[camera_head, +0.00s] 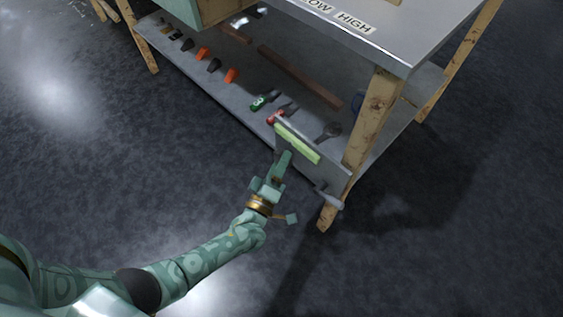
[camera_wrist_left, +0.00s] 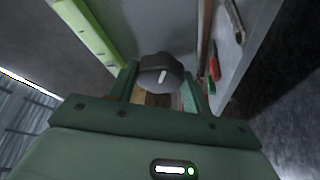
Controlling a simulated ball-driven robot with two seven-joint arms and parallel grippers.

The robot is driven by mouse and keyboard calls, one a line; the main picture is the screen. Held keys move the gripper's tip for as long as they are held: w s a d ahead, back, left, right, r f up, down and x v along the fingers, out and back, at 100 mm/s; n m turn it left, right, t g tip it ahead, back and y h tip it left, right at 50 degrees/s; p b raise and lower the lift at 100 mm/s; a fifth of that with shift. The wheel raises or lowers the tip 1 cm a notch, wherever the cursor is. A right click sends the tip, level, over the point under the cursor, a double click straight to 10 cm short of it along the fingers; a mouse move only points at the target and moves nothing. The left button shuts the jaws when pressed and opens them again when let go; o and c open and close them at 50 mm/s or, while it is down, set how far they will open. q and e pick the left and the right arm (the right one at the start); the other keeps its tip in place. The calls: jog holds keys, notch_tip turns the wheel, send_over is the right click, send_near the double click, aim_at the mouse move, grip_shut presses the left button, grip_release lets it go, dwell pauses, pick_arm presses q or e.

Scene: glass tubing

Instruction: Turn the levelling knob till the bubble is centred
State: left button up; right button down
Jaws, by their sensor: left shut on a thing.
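In the left wrist view, a dark round knob (camera_wrist_left: 160,66) with a white pointer line sits between the fingers of my left gripper (camera_wrist_left: 162,88). The gripper is shut on the knob. In the head view my left gripper (camera_head: 285,158) reaches up to a grey metal panel (camera_head: 320,172) at the table's corner, and its fingers hide the knob. A pale green level strip (camera_head: 298,143) runs along the panel's top edge; it also shows at the upper left of the wrist view (camera_wrist_left: 88,30). I cannot make out the bubble. My right gripper is out of view.
A wooden table leg (camera_head: 373,120) stands right behind the panel. The lower shelf (camera_head: 225,98) holds several tools with orange and black handles, a green item (camera_head: 262,101) and a brown bar (camera_head: 300,77). The dark floor in front is clear.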

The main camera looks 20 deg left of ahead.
pick_arm(q)
jog(key=shift+s+f+m+t+h, duration=0.1)
jog(key=shift+m+t+h, duration=0.3)
jog(key=shift+m, duration=0.95)
jog(key=shift+w+f+m+t+h, duration=0.15)
jog(key=shift+m+h, duration=0.6)
jog(key=shift+m, duration=0.65)
jog(key=shift+s+m+t+h, duration=0.2)
jog(key=shift+m+h, duration=0.35)
jog(key=shift+m, duration=0.8)
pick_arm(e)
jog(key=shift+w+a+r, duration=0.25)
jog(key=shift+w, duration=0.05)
pick_arm(q)
jog(key=o, duration=1)
jog(key=shift+c, duration=0.2)
jog(key=shift+a, duration=0.1)
